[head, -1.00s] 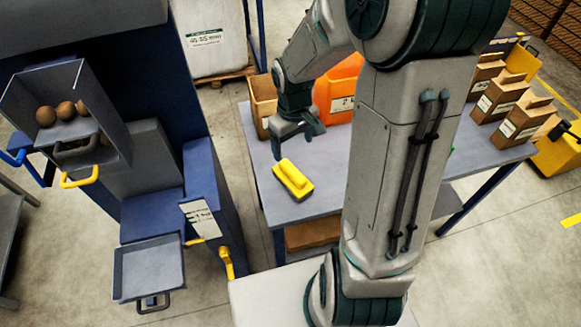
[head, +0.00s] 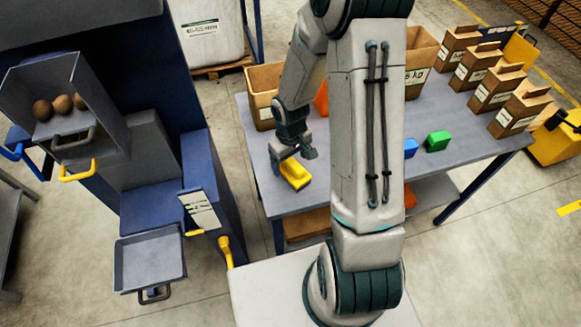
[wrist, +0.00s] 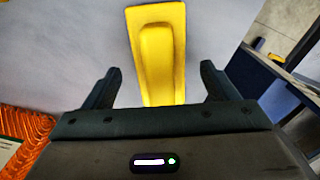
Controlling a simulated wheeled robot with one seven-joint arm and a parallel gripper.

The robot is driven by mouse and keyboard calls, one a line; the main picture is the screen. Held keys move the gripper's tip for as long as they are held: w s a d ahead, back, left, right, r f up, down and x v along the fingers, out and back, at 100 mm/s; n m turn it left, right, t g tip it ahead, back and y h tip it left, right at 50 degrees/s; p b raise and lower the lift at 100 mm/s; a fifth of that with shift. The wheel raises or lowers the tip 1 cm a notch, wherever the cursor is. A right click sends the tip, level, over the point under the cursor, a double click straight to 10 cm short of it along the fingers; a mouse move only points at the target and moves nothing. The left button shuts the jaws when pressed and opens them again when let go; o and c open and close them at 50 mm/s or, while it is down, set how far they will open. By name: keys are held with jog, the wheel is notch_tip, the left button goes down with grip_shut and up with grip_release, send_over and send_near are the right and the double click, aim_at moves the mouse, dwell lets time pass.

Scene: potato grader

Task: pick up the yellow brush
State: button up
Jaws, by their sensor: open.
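The yellow brush (head: 294,174) lies on the grey table (head: 330,196) near its left front part. It also shows in the wrist view (wrist: 158,50), its long side running away from my gripper. My gripper (head: 292,160) is over the brush in the head view. In the wrist view my gripper (wrist: 158,85) is open, with one finger on each side of the brush's near end. The fingers look apart from the brush. The brush's near end is hidden behind the gripper body.
A cardboard box (head: 262,95) and a partly hidden orange thing (head: 321,100) stand behind my gripper. A blue block (head: 410,148) and a green block (head: 438,141) lie right of my arm. Several cartons (head: 490,88) line the right side. The grader (head: 165,205) stands left of the table.

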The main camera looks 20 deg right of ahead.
jog(key=shift+f, duration=1.25)
jog(key=c, duration=1.3)
jog(key=shift+o, duration=0.2)
jog(key=shift+r, duration=0.2)
jog(key=shift+w+r, duration=0.1)
jog(key=shift+r, duration=0.45)
jog(key=r, duration=0.2)
jog(key=s+d+r, duration=0.1)
jog(key=shift+r+b, duration=0.25)
jog(key=shift+b, duration=0.05)
jog(key=s+d+r, duration=0.6)
jog(key=s, duration=0.2)
jog(key=shift+d, duration=0.3)
